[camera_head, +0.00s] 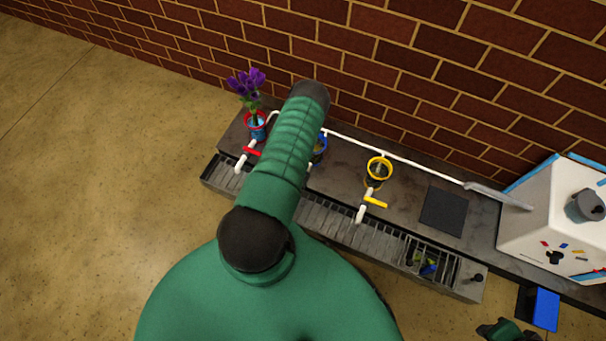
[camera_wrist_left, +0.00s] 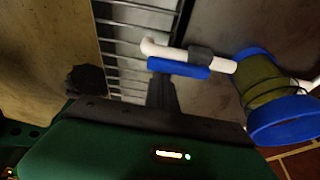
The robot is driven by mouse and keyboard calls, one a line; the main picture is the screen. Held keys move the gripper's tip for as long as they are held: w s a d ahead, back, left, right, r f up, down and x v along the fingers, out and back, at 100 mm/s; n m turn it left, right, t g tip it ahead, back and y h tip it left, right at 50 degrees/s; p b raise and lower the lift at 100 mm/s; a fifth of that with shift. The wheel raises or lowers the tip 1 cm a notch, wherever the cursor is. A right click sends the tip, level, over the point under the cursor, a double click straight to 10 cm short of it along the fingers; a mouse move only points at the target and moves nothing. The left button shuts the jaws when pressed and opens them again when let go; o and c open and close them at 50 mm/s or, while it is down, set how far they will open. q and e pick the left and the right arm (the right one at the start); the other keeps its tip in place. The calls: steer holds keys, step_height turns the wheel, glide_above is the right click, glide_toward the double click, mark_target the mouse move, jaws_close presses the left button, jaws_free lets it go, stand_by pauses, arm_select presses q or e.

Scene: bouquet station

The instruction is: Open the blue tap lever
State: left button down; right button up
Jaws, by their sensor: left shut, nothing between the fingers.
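The blue tap lever (camera_wrist_left: 178,68) shows in the left wrist view, lying alongside a white pipe (camera_wrist_left: 218,64) with a bent end over a metal grating. The pipe leads to a blue-rimmed vessel (camera_wrist_left: 285,122). My left gripper (camera_wrist_left: 163,84) is shut and empty, its dark fingertips just below the lever. I cannot tell if they touch it. In the head view my green left arm covers the lever and the gripper; only part of the blue rim (camera_head: 321,146) shows beside the arm. My right gripper is not clearly seen.
The red lever (camera_head: 251,151) and purple flowers (camera_head: 246,84) are left of my arm. The yellow lever (camera_head: 376,203) and yellow-rimmed vessel (camera_head: 379,167) are right of it. A brick wall (camera_head: 440,60) stands behind; a white box (camera_head: 545,230) stands at right.

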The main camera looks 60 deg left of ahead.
stand_by(0.5)
arm_select(q)
steer(key=w+d, duration=0.1)
steer(key=w+d+p, duration=0.1)
steer(key=d, duration=0.1)
steer(key=shift+d, duration=0.25)
steer(key=p+v, duration=0.5)
steer(key=v, duration=0.5)
steer(key=shift+a+f, duration=0.1)
steer(key=shift+a, duration=0.05)
